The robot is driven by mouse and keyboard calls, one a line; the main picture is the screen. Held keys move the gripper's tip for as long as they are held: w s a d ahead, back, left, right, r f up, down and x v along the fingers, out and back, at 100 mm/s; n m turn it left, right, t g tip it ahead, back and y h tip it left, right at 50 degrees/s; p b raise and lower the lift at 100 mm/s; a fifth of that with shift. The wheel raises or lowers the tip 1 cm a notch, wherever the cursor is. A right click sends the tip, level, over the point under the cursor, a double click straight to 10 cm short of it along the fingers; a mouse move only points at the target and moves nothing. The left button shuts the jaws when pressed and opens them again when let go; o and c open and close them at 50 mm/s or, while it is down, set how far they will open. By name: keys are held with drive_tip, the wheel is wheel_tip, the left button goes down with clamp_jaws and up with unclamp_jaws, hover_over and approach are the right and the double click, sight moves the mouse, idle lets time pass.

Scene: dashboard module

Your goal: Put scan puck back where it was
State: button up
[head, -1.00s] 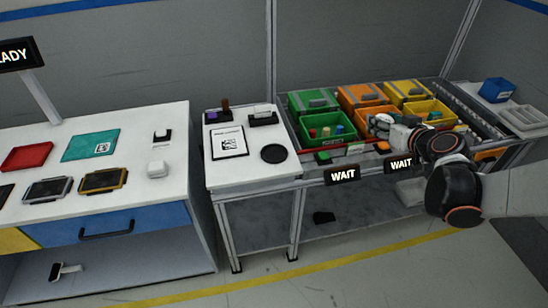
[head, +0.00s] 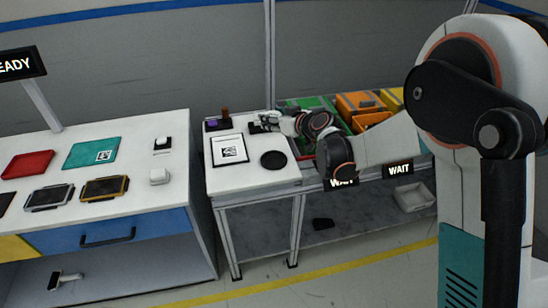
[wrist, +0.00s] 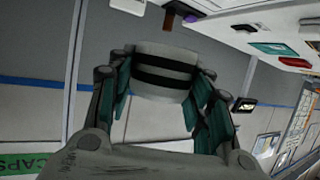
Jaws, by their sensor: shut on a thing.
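The scan puck (wrist: 165,72), a pale grey-white cylinder with dark bands, is between my gripper's teal-padded fingers in the wrist view. My gripper (head: 258,123) is shut on it. In the head view my gripper is at the back right of the small white side table (head: 240,183), over or beside the dark holder that stood there. I cannot tell its height above the table. The puck is hard to make out in that view. A round black disc (head: 273,159) lies flat and bare on the table, in front of my gripper.
A framed printed sheet (head: 230,149) lies left of the disc. A small stand with a brown upright piece (head: 225,114) is behind it. Green bins (head: 312,106) and orange bins (head: 360,104) are to the right. A workbench (head: 120,200) with tablets is at the left.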

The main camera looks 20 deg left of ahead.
sight(274, 161)
wheel_tip(274, 161, down, 15)
drive_tip(key=b, duration=0.4)
drive_tip(key=shift+f+b, duration=0.2)
drive_tip(key=shift+b, duration=0.2)
drive_tip(key=o, duration=1.1)
drive_tip(key=shift+o, duration=0.2)
drive_tip(key=shift+r, duration=0.15)
drive_tip(key=shift+d+r+p, duration=0.15)
drive_tip(key=shift+p, duration=0.15)
drive_tip(key=p+v, duration=0.2)
drive_tip(key=v, duration=0.9)
drive_tip(key=shift+s+d+p, duration=0.25)
drive_tip(key=shift+d+p, duration=0.05)
drive_tip(key=shift+p, duration=0.05)
drive_tip(key=shift+r, duration=0.2)
